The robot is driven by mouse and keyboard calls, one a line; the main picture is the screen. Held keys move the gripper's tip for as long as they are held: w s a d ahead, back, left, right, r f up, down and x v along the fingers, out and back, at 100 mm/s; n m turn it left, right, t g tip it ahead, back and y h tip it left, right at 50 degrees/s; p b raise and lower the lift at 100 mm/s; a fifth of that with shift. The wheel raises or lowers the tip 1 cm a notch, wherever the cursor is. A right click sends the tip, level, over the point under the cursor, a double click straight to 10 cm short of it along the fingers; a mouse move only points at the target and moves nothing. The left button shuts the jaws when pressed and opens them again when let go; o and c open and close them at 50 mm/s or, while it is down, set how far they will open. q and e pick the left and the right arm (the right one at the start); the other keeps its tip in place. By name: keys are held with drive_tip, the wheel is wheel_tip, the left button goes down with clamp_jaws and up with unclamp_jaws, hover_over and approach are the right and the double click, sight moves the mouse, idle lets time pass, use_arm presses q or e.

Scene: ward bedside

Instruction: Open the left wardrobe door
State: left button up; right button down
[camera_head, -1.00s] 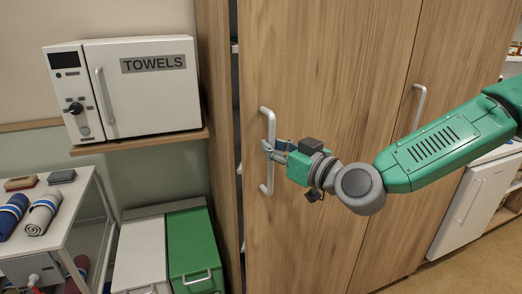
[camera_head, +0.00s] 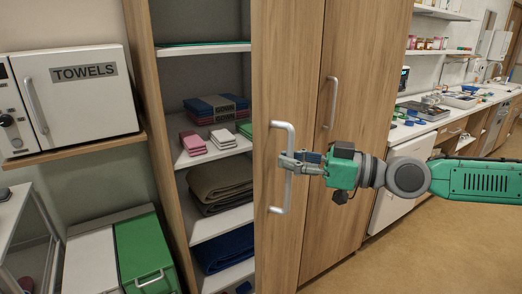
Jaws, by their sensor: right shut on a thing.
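The left wardrobe door (camera_head: 274,82) stands part open, swung out toward me, and the shelves show to its left. Its white bar handle (camera_head: 277,208) is upright near the door's left edge. My right gripper (camera_head: 287,160) is shut on this handle around its middle. The right wardrobe door (camera_head: 362,88) is at the right with its own handle (camera_head: 331,100), and it looks shut. My left gripper is not in view.
Wardrobe shelves (camera_head: 205,150) hold folded blankets (camera_head: 218,182) and towels. A towels cabinet (camera_head: 85,105) sits on a wall shelf at the left, above a green-lidded bin (camera_head: 145,250). A counter (camera_head: 450,115) runs along the right. Floor (camera_head: 430,235) is clear at lower right.

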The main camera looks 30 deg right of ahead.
drive_tip(key=b+v, duration=0.2)
drive_tip(key=v, duration=0.4)
drive_tip(key=shift+w+d, duration=0.25)
drive_tip(key=shift+d, duration=0.15)
drive_tip(key=shift+r, duration=0.15)
drive_tip(key=c, duration=2)
unclamp_jaws()
drive_tip(key=shift+a, duration=0.15)
drive_tip(key=shift+c, duration=0.2)
drive_tip(key=o, duration=0.5)
drive_tip(key=shift+w, duration=0.15)
drive_tip(key=shift+f, duration=0.2)
